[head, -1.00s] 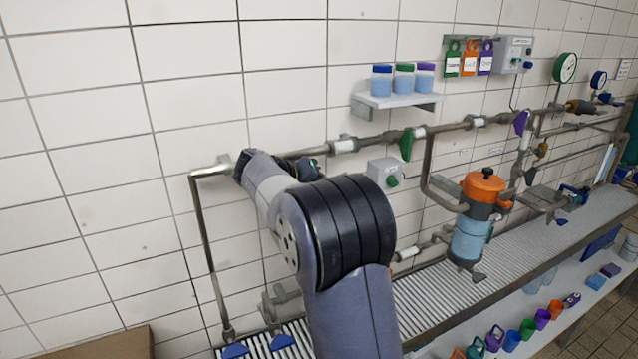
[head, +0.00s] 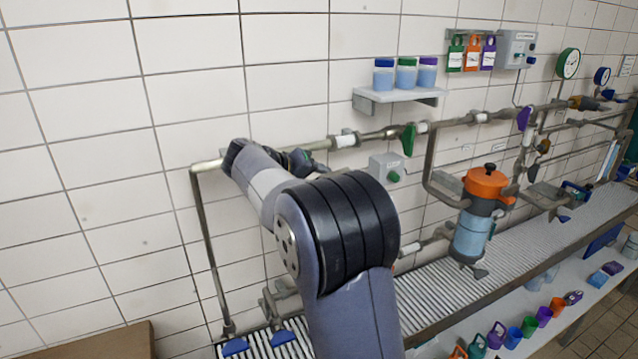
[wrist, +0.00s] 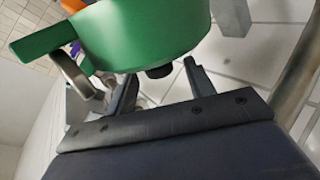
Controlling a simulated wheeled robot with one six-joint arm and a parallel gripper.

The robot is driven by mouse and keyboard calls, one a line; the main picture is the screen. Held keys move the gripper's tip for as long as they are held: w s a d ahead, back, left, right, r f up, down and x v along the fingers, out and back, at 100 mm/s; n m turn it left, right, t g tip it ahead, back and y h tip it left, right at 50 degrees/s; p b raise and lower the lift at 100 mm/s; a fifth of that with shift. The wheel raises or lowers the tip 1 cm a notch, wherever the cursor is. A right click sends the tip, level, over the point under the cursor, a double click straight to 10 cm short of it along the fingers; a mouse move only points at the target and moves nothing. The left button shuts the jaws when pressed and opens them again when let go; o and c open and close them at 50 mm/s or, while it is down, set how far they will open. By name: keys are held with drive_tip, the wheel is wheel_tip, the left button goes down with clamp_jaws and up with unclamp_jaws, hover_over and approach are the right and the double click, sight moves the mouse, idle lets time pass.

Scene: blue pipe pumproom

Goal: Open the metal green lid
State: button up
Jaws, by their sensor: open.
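A large round green lid (wrist: 150,35) fills the top of the wrist view, with a flat green arm (wrist: 45,42) sticking out to the left. A short black knob (wrist: 158,71) shows at its lower edge. My gripper (wrist: 162,82) is open, its two fingers apart on either side of the knob, with nothing clasped. I cannot tell whether a finger touches the lid. In the head view my arm hides this green lid and most of the gripper.
A pipe (head: 380,134) with a green valve handle (head: 409,140) runs along the tiled wall. A shelf (head: 400,96) with jars hangs above. An orange-topped canister (head: 485,184) stands right of my arm on the ribbed bench (head: 425,298). A grey box (head: 387,167) is close behind my arm.

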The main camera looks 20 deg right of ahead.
drive_tip(key=b+v, duration=0.1)
drive_tip(key=v, duration=0.7)
drive_tip(key=shift+a, duration=0.1)
drive_tip(key=shift+c, duration=0.4)
